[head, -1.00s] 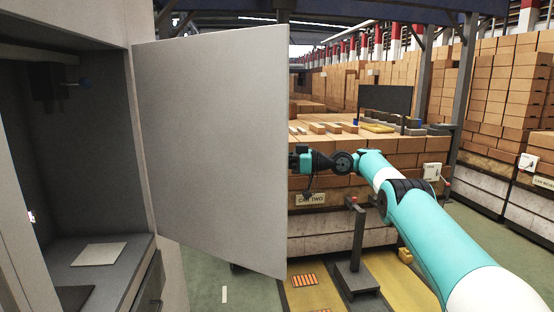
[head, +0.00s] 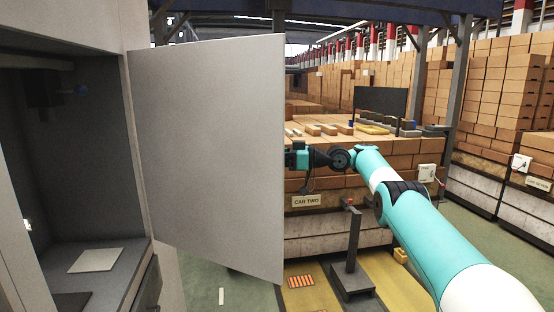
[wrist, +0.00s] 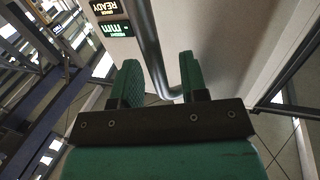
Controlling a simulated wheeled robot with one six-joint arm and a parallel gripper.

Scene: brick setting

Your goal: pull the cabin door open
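The cabin door (head: 208,150) is a flat pale grey panel, standing swung out from the cabin opening in the head view. Its outer face, with a metal bar handle (wrist: 150,45), shows in the wrist view. My gripper (wrist: 160,82) has its two green fingers apart, one on each side of the bar, with gaps showing between bar and fingers. In the head view the fingertips are hidden behind the door's free edge; only the wrist part shows there.
The dark cabin interior (head: 60,160) with a grey ledge is at the left. Behind the door stand brick stacks (head: 400,150) with a CAR TWO sign (head: 306,201). A dark pedestal (head: 351,270) stands on the yellow floor marking, right of the door.

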